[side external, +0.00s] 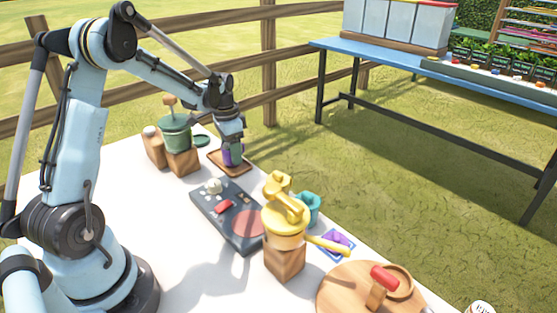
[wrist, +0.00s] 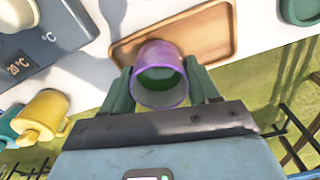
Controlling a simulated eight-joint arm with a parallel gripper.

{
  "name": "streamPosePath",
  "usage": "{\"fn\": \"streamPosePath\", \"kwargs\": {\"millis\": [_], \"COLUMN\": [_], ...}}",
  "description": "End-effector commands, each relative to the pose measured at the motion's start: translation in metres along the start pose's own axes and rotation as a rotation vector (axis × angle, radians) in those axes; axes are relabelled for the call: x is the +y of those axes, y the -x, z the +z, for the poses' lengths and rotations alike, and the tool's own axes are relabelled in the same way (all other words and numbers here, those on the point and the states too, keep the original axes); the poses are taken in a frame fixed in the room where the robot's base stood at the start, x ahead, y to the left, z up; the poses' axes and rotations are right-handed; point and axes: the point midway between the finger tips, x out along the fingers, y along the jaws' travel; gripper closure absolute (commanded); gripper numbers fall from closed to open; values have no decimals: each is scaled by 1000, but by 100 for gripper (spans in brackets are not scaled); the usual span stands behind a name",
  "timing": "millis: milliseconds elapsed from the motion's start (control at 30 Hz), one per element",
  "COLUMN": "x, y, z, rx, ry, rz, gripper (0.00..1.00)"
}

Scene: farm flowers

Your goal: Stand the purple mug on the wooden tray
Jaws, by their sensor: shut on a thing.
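The purple mug (wrist: 160,54) is between the two fingers of my gripper (wrist: 161,88) in the wrist view, with its open rim toward the camera and a green inside. My gripper is shut on it. The wooden tray (wrist: 213,35) lies flat on the white table, just past and under the mug in that view. In the side view my gripper (side external: 231,150) points down at the tray (side external: 240,171), and the purple mug (side external: 226,157) shows partly behind the fingers, over the tray. I cannot tell whether the mug's base touches the tray.
A dark panel (side external: 213,207) with a dial, red piece and red disc lies in front of the tray. A green pot (side external: 174,137) on a wooden block stands left of it. A yellow pot (side external: 284,222) and teal cup (side external: 309,206) stand to the right. A round wooden board (side external: 345,287) is nearer.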

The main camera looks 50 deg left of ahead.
Motion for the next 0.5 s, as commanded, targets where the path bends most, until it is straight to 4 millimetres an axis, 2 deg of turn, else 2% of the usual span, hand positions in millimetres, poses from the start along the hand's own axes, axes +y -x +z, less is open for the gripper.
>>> {"fn": "streamPosePath", "kwargs": {"millis": [233,267,400,433,500], "x": [0,0,0,0,0], "y": [-3,-3,-3,-3,-3], "z": [0,0,0,0,0], "rx": [0,0,0,0,0], "ry": [0,0,0,0,0], "rz": [0,0,0,0,0], "gripper": [77,39,17,14,14]}}
